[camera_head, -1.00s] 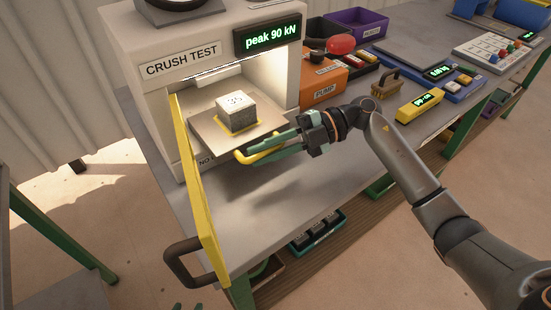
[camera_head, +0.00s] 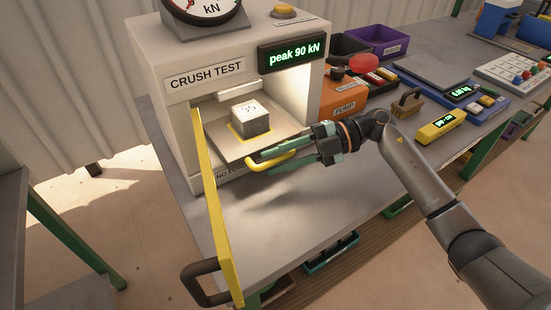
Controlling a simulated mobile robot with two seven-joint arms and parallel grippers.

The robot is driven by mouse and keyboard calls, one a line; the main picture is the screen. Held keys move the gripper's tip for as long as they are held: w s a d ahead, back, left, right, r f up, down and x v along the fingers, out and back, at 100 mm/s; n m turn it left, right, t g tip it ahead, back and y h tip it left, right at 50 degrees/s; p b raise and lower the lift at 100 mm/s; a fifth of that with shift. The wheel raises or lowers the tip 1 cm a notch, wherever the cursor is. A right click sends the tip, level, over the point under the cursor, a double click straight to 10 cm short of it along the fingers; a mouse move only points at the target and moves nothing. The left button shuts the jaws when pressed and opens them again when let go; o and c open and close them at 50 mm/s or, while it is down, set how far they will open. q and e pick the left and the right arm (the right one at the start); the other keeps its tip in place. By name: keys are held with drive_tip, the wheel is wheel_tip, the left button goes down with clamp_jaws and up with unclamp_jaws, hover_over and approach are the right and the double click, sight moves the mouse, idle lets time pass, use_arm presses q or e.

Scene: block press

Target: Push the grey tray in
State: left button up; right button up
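The grey tray (camera_head: 222,140) sits in the opening of the crush test press (camera_head: 178,112), with a grey test cube (camera_head: 250,118) on it inside a yellow outline. Its yellow handle (camera_head: 262,163) sticks out at the front. My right gripper (camera_head: 262,161) comes in from the right, its green fingers closed about the handle; the contact is partly hidden. My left gripper is not in view.
The press's yellow door (camera_head: 217,215) stands swung open to the left of the tray, with a dark handle (camera_head: 205,285). An orange pump unit (camera_head: 343,98) stands right of the press. The bench top (camera_head: 300,215) in front is clear.

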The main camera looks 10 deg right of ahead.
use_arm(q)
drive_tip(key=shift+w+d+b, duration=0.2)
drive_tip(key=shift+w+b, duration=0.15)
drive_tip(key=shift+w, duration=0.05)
use_arm(e)
drive_tip(key=v, duration=1.2)
drive_tip(key=shift+c, duration=0.2)
